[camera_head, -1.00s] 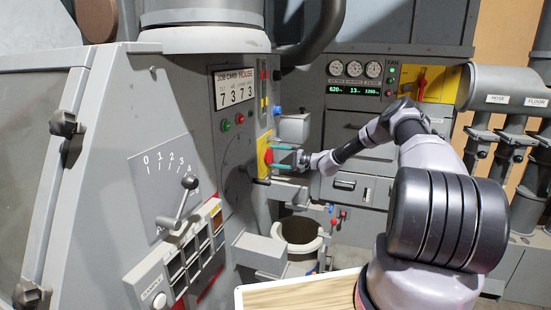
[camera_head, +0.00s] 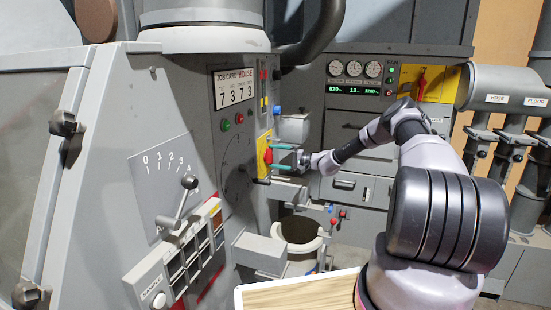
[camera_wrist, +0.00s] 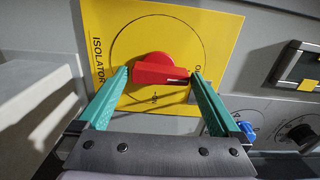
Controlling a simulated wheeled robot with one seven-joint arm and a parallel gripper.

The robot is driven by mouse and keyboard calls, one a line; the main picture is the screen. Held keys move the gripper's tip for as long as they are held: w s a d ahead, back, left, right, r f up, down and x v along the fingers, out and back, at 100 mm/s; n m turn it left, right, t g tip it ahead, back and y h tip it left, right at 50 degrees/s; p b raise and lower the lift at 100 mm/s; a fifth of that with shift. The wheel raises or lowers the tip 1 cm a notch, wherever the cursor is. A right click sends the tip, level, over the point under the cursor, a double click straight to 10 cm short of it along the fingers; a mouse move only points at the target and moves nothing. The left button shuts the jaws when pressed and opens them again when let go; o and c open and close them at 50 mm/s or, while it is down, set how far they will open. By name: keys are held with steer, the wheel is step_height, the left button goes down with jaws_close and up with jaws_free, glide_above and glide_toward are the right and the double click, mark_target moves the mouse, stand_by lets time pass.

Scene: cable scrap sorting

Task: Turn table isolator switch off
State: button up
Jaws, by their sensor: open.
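The isolator switch is a red rotary handle (camera_wrist: 158,68) on a yellow plate (camera_wrist: 205,30) marked ISOLATOR. In the wrist view the handle's bar lies roughly crosswise in the picture, with a pale mark near its right end. My gripper (camera_wrist: 158,82) is open, its green fingers on either side of the handle's two ends. I cannot tell whether the fingers touch it. In the head view the yellow plate (camera_head: 262,144) and red handle (camera_head: 268,157) sit on the side of the grey machine, and my gripper (camera_head: 284,157) reaches them from the right.
A grey box (camera_head: 293,128) juts out just above my gripper, and a grey bin (camera_head: 300,235) stands below. A lever (camera_head: 180,208) with a numbered scale is on the machine's front face. Another yellow plate (camera_head: 432,84) with a red handle is on the back cabinet.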

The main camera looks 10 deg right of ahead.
steer(key=v, duration=1)
steer(key=shift+s+d, duration=0.2)
steer(key=shift+d, duration=0.1)
steer(key=s+a+r+n+g+h, duration=0.2)
steer(key=s+a+r+g+h, duration=0.25)
steer(key=s+r, duration=0.6)
steer(key=s+a+r+n+g+h, duration=0.35)
steer(key=s+a+r, duration=0.25)
steer(key=s+r, duration=0.4)
steer(key=s+d+r+m+t+h, duration=0.2)
steer(key=s+r, duration=0.5)
steer(key=s, duration=0.6)
steer(key=s+d+r+m+t+h, duration=0.2)
steer(key=s+r, duration=0.5)
steer(key=s, duration=0.6)
steer(key=shift+s+d+r+t+h, duration=0.25)
steer(key=shift+d+t+h, duration=0.6)
steer(key=shift+t, duration=0.25)
